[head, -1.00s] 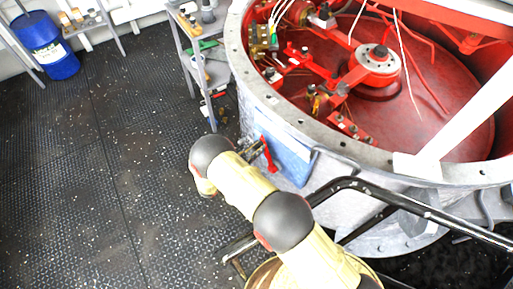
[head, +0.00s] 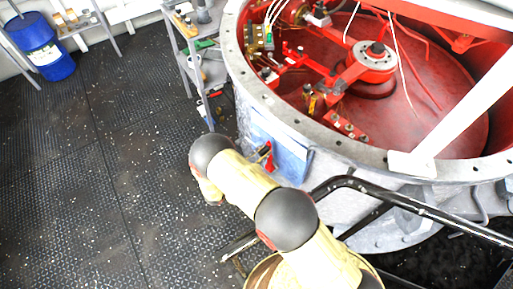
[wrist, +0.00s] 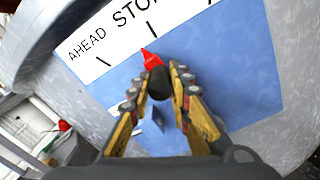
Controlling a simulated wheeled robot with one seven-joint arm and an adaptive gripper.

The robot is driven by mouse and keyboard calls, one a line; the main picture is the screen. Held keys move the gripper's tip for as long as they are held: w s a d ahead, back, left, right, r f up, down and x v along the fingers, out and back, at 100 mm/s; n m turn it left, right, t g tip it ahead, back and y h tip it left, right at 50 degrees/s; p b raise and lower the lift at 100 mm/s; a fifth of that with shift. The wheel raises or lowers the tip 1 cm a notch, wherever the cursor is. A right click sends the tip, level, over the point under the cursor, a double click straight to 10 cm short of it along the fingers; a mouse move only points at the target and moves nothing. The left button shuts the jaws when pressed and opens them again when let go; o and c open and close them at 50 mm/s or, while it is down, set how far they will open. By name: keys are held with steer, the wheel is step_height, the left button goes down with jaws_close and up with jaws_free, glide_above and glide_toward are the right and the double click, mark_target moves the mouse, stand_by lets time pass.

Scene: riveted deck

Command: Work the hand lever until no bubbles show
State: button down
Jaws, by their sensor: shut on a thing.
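The hand lever (wrist: 145,57) shows in the wrist view as a red pointer with a dark knob (wrist: 159,84), in front of a blue panel (wrist: 240,75). My gripper (wrist: 160,78) is shut on the knob, one finger on each side. The pointer's red tip is close to the tick under STOP on the white label (wrist: 100,50), which also reads AHEAD. In the head view the blue panel (head: 290,158) sits on the outside of the round grey casing, and red of the lever (head: 268,163) shows beside my gripper. I can make out no bubbles or sight glass.
The open casing (head: 240,90) holds red machinery (head: 375,62). A black handrail (head: 420,208) passes close right of my arm. A grey shelf (head: 188,60) stands behind the casing's left side, and a blue drum (head: 40,50) at far left. The left floor is clear.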

steer(key=s+d+f+m, duration=0.1)
steer(key=s+d+m, duration=0.4)
steer(key=s+d, duration=0.1)
steer(key=shift+d+f, duration=0.15)
steer(key=shift+f, duration=0.05)
steer(key=shift+m, duration=0.3)
steer(key=c, duration=1.6)
jaws_free()
steer(key=shift+w, duration=0.1)
steer(key=shift+c, duration=0.2)
steer(key=shift+r, duration=0.1)
steer(key=v, duration=1.2)
